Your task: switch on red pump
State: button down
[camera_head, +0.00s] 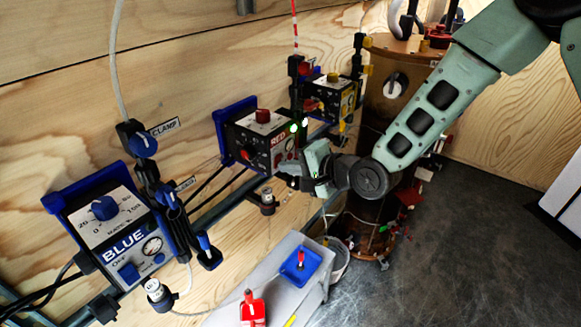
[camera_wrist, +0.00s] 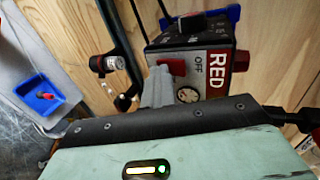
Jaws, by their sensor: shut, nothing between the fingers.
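The red pump (camera_head: 262,140) is a box on a blue wall bracket, with a red knob (camera_head: 263,115) on top. The wrist view shows its front (camera_wrist: 188,55) with the RED and OFF lettering, a red rocker switch (camera_wrist: 172,67) and a round gauge (camera_wrist: 188,95). My gripper (camera_head: 287,170) is shut and empty at the lower front of this pump. In the wrist view my grey fingers (camera_wrist: 157,82) overlap the panel just beside the red switch. I cannot tell whether they touch it. The gripper body hides part of the panel's lower edge.
The blue pump (camera_head: 118,230) hangs at left, and a yellow pump (camera_head: 333,97) at right behind. A brown barrel (camera_head: 392,75) stands close beside my arm. Open floor (camera_head: 455,250) lies at right.

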jog(key=shift+r+p, duration=0.55)
jog(key=shift+r, duration=0.3)
jog(key=p+v, duration=1.2)
jog(key=v, duration=0.5)
jog(key=shift+s+d, duration=0.1)
